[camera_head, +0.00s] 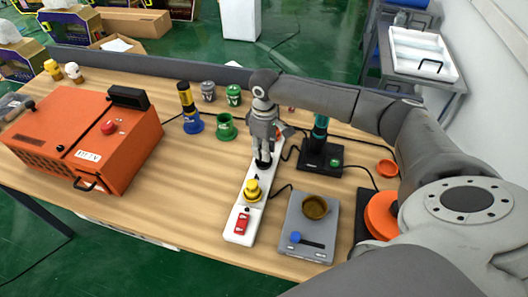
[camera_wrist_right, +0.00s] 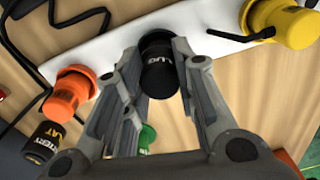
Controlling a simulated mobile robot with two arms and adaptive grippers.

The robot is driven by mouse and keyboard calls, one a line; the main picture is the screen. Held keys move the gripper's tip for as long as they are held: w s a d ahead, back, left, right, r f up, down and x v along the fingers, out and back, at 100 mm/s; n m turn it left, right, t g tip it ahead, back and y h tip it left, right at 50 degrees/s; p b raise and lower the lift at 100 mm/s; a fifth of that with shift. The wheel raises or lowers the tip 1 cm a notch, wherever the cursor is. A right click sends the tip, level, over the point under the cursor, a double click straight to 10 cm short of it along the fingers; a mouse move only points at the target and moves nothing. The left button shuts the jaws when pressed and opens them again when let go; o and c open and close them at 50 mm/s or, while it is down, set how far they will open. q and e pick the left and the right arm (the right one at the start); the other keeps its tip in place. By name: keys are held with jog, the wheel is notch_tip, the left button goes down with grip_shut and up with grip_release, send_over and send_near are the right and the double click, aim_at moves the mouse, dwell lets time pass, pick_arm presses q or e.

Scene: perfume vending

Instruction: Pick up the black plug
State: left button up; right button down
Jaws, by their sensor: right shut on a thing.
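The black plug (camera_wrist_right: 158,70) is between the two fingers of my right gripper (camera_wrist_right: 160,85) in the right wrist view. In the head view the black plug (camera_head: 263,163) shows just under my right gripper (camera_head: 264,155), over the white power strip (camera_head: 238,222). The right gripper is shut on the plug. The strip also shows in the wrist view (camera_wrist_right: 100,48). I cannot tell whether the plug is still seated in the strip. My left gripper is not in view.
A yellow plug (camera_head: 252,190) and a red switch (camera_head: 242,223) are on the strip's near part. An orange plug (camera_wrist_right: 72,90) is close to the gripper. A grey scale (camera_head: 309,228) stands to the right, an orange machine (camera_head: 85,140) to the left. Cables cross the table.

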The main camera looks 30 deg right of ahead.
jog(key=s+a+r+b, duration=0.3)
jog(key=s+a+r, duration=0.6)
jog(key=r, duration=0.3)
jog(key=shift+s+a, duration=0.35)
jog(key=shift+a, duration=0.3)
jog(key=c, duration=1.9)
grip_release()
grip_shut()
